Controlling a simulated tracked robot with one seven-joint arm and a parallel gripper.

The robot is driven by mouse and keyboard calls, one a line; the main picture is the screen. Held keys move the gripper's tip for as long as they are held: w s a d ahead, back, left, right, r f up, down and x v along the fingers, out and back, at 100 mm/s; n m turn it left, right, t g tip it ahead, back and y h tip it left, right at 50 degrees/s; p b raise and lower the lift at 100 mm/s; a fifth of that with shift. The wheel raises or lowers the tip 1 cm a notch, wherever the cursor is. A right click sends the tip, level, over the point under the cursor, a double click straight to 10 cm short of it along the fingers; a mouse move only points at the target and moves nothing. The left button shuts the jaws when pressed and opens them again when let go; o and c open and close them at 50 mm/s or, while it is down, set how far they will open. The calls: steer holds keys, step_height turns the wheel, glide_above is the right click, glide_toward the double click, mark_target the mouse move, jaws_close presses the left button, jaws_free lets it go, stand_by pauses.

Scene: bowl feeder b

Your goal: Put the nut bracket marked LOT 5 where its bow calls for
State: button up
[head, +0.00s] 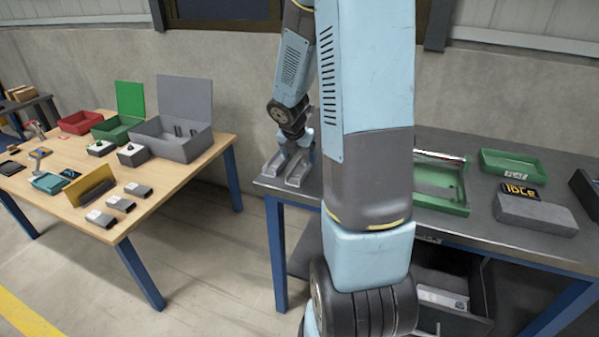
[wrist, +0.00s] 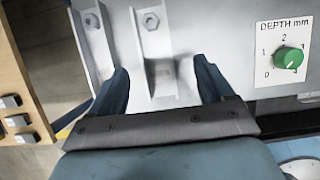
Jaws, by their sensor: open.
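Two grey metal brackets stand side by side at the left end of the dark workbench (head: 455,250), one at the left (head: 272,167) and one at the right (head: 298,174). In the wrist view, the left bracket (wrist: 93,40) and the middle bracket (wrist: 153,45) each carry a nut near the upper end. My gripper (wrist: 163,85) is open, its fingers on either side of the middle bracket's lower part. I cannot tell whether they touch it. In the head view my gripper (head: 297,150) is over the brackets. No LOT mark or bow is readable.
A DEPTH mm dial (wrist: 288,57) is beside the brackets. The wooden table (head: 185,180) holds open boxes and several small grey parts.

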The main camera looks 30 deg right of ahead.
mark_target(302, 170)
steer(key=shift+w+a+x, duration=0.1)
steer(key=shift+x, duration=1.1)
steer(key=shift+w+a+x, duration=0.1)
steer(key=shift+x, duration=1.85)
steer(key=shift+c, duration=0.4)
steer(key=c, duration=1.2)
